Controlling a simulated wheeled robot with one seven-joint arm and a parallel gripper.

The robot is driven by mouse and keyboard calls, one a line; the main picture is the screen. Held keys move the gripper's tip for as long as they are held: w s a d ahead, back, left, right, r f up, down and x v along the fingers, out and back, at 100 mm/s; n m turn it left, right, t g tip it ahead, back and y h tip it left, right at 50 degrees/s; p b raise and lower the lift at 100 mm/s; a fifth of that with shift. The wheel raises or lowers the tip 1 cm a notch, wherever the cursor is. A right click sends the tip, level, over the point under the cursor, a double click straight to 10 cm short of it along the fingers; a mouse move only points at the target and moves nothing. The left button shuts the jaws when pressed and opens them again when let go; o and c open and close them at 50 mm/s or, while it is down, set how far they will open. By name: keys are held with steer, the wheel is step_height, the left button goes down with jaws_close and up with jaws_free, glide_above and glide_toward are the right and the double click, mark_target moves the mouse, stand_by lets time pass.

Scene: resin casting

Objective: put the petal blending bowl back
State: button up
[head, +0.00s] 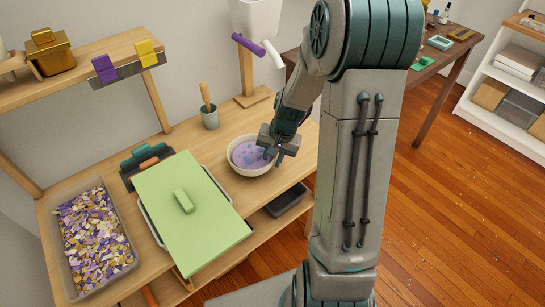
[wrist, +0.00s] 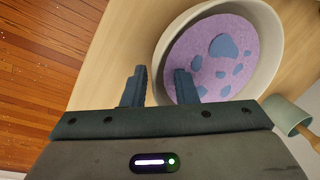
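The petal blending bowl is a cream-white round bowl (head: 247,172) on the wooden workbench, holding a purple mass with blue-grey patches. It also fills the upper right of the wrist view (wrist: 270,45). My gripper (head: 275,157) is at the bowl's right rim in the head view. In the wrist view my gripper (wrist: 160,86) is open, with one finger over the inside of the bowl and the other outside it. The near rim lies between the fingers, with a gap showing. The head view does not show clearly whether either finger touches the bowl.
A grey-green cup (head: 210,118) with a wooden handle stands behind the bowl. A green board (head: 205,235) lies to the left, beside a bin (head: 68,275) of coloured chips. A dark tray (head: 289,200) sits on the lower shelf. A wooden stand (head: 246,75) rises behind.

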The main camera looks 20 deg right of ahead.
steer(key=p+v, duration=0.1)
steer(key=v, duration=1.1)
steer(key=s+a+r+n+h, duration=0.1)
steer(key=s+a+r+n, duration=0.2)
steer(key=s, duration=0.5)
steer(key=s+a+r+n+t+h, duration=0.1)
steer(key=s+a+r+n, duration=0.2)
steer(key=s+a, duration=0.2)
steer(key=s, duration=0.3)
steer(key=shift+n, duration=0.3)
